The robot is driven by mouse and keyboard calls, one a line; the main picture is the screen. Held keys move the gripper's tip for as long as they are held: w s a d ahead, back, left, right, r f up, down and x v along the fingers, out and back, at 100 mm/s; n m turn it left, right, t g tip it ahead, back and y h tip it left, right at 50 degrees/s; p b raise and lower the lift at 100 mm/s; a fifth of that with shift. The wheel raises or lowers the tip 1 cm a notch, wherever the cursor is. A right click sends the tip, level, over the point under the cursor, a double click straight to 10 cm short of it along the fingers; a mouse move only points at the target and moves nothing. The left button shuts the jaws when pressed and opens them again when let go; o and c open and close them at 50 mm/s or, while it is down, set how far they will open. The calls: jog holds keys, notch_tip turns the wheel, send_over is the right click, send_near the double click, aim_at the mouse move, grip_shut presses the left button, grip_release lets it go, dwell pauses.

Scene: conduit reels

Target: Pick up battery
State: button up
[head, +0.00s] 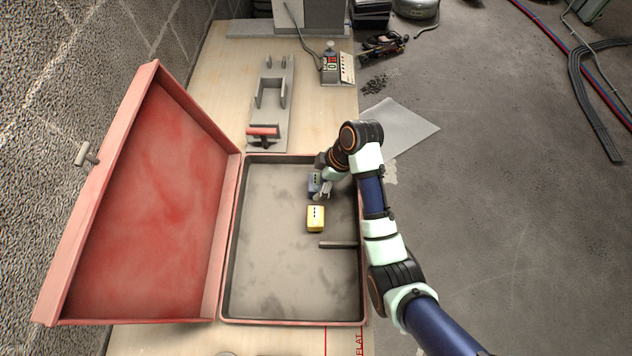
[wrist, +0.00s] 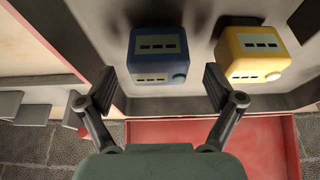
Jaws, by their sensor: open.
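Two small box-shaped blocks, which could be batteries, sit in the open red case. The blue block (head: 314,184) is at the back, partly hidden by my gripper; it also shows in the wrist view (wrist: 157,55). The yellow block (head: 316,218) is in front of it in the head view and to its right in the wrist view (wrist: 254,55). Both have dark slots on a face. My gripper (wrist: 160,88) is open and empty. In the wrist view its fingertips lie to either side of the blue block's lower part; contact is not visible. It also shows in the head view (head: 322,193).
The case's red lid (head: 150,200) stands open on the left. A short dark bar (head: 338,245) juts from the case's right wall. Behind the case is a grey fixture with a red handle (head: 263,131). The case floor's left and front are clear.

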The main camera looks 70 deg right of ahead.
aim_at(313, 181)
jog(key=b+x, duration=0.2)
jog(key=x, duration=0.3)
jog(key=shift+s+f, duration=0.15)
jog(key=shift+s, duration=0.05)
jog(key=shift+d, duration=0.1)
jog(key=c, duration=1.4)
notch_tip(313, 181, up, 20)
jog(key=p, duration=1.2)
